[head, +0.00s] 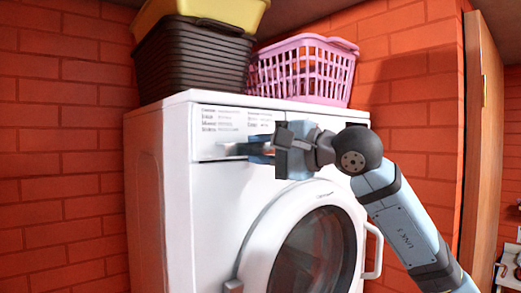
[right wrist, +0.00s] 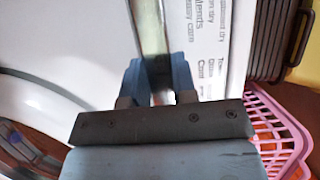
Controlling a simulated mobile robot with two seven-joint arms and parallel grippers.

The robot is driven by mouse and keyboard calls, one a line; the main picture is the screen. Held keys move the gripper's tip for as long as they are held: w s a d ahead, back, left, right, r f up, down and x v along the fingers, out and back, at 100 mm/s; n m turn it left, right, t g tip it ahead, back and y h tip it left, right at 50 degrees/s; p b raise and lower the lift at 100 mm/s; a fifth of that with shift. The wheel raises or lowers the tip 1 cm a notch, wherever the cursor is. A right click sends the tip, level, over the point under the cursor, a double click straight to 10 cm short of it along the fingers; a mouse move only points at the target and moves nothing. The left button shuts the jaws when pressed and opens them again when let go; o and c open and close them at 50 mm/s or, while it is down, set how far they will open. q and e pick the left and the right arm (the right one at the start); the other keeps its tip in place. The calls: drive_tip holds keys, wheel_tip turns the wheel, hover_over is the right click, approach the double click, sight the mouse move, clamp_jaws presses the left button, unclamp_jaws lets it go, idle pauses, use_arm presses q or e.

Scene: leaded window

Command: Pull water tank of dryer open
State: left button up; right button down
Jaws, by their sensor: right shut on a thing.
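The white dryer (head: 210,220) stands against a brick wall. Its water tank (head: 218,122) is the panel with printed text at the upper left of the front; it looks about flush, and I cannot tell if there is a small gap. My right gripper (head: 256,148) reaches in from the right and is shut on the tank's handle (head: 232,150) at the panel's lower part. In the right wrist view the handle is a pale metallic bar (right wrist: 151,38) between the two blue fingers (right wrist: 158,88). My wrist hides part of the control panel. My left gripper is not in view.
The round dryer door (head: 258,250) is below my gripper and looks shut. A pink basket (head: 305,72) and a dark basket with a yellow one (head: 195,62) stand on top. A wooden door edge (head: 478,140) is at the right.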

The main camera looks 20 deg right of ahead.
drive_tip(key=shift+s+f+b, duration=0.3)
drive_tip(key=s+d+b, duration=0.2)
drive_tip(key=s+b, duration=0.1)
drive_tip(key=s, duration=0.4)
drive_tip(key=s+d+b, duration=0.3)
drive_tip(key=s, duration=0.4)
drive_tip(key=shift+s+b, duration=0.3)
drive_tip(key=shift+d, duration=0.1)
drive_tip(key=c, duration=1)
unclamp_jaws()
drive_tip(key=shift+w, duration=0.25)
drive_tip(key=shift+s+r, duration=0.1)
drive_tip(key=shift+s+d, duration=0.1)
drive_tip(key=shift+d, duration=0.05)
